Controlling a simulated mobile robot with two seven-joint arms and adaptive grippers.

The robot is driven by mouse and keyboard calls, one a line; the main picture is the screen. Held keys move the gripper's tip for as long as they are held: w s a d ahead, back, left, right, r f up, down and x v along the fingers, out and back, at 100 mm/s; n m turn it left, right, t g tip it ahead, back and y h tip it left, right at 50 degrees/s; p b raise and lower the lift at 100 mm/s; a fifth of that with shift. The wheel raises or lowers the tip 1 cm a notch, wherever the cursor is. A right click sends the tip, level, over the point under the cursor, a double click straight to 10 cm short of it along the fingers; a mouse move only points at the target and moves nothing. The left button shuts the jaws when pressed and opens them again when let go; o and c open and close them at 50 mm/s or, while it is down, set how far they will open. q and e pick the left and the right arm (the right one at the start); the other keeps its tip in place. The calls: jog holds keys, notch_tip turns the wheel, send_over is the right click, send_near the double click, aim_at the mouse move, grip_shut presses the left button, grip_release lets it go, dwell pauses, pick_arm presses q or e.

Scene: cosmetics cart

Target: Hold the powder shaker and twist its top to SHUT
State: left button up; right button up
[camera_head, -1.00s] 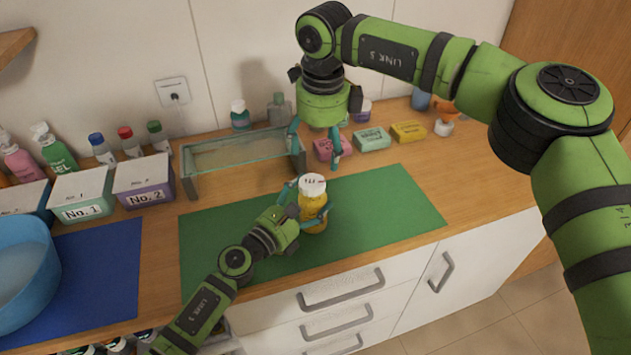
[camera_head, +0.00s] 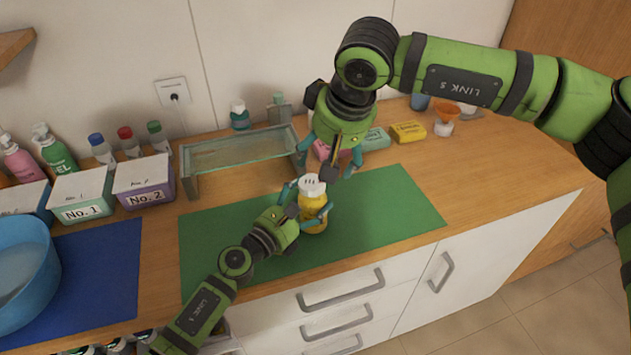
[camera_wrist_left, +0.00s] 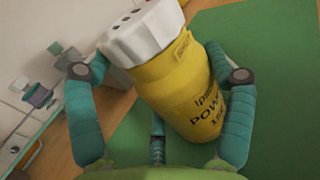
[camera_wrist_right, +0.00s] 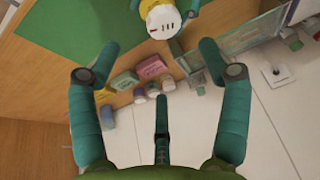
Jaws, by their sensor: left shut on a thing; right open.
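The powder shaker (camera_head: 314,208) is a yellow bottle with a white twist top (camera_head: 311,185) that has dark holes. It stands on the green mat (camera_head: 385,205). My left gripper (camera_head: 308,207) is shut around its yellow body from the left. In the left wrist view the yellow body (camera_wrist_left: 180,95) sits between the fingers, and the white top (camera_wrist_left: 143,32) is clear above them. My right gripper (camera_head: 331,170) is open and empty, above and just behind the top. In the right wrist view the top (camera_wrist_right: 163,18) shows at the upper edge, beyond the open fingers (camera_wrist_right: 158,60).
A glass-topped stand (camera_head: 240,152) is left of and behind the shaker. Soap boxes (camera_head: 408,131) and an orange-topped bottle (camera_head: 445,118) stand at the back right. The No. 2 box (camera_head: 145,183) and a blue basin (camera_head: 25,270) are at left. The mat's right part is clear.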

aim_at(316, 186)
jog(key=shift+n, duration=0.8)
jog(key=x, duration=1.1)
jog(key=shift+a+f, duration=0.1)
jog(key=shift+f, duration=0.3)
jog(key=c, duration=1)
jog(key=shift+c, duration=1.1)
